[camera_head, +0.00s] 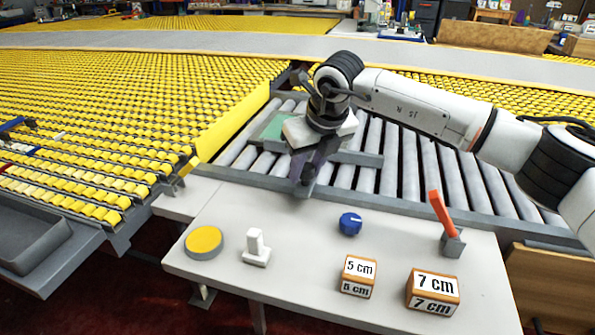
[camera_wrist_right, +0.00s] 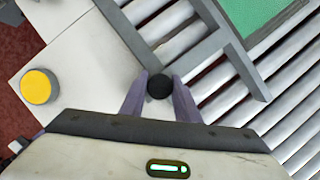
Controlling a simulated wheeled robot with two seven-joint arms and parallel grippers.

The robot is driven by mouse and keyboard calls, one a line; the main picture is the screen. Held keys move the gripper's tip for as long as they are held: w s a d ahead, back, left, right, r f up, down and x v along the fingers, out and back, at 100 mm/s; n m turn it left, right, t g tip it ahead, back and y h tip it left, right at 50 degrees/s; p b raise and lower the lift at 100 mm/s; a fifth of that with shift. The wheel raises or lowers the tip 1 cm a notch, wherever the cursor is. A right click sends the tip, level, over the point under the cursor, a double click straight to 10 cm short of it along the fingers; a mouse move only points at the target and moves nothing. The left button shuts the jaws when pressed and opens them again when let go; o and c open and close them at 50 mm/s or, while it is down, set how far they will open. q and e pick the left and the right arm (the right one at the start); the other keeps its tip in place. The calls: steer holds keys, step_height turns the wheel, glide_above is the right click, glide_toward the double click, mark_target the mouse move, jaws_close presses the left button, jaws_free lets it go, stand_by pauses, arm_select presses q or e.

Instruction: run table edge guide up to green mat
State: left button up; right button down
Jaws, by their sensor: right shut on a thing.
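The grey table edge guide (camera_head: 362,158) lies on the rollers, partly hidden by my right gripper. In the wrist view its long bar (camera_wrist_right: 249,76) runs beside the green mat (camera_wrist_right: 262,20), with no clear gap between them; I cannot tell whether they touch. The green mat also shows in the head view (camera_head: 272,127), left of my wrist. My right gripper (camera_wrist_right: 160,92) points down at the table's front rail, its purple fingers shut on the guide's round black knob (camera_wrist_right: 160,87). My left gripper is out of view.
On the white front table (camera_head: 300,220) stand a yellow disc (camera_head: 203,241), a white block piece (camera_head: 256,248), a blue knob (camera_head: 350,223), a 5 cm block (camera_head: 358,275), a 7 cm block (camera_head: 433,291) and an orange-handled tool (camera_head: 443,220). Rollers to the right are bare.

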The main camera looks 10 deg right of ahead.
steer(key=c, duration=1.4)
jaws_free()
steer(key=shift+o, duration=0.2)
steer(key=v, duration=1)
steer(key=shift+r, duration=0.15)
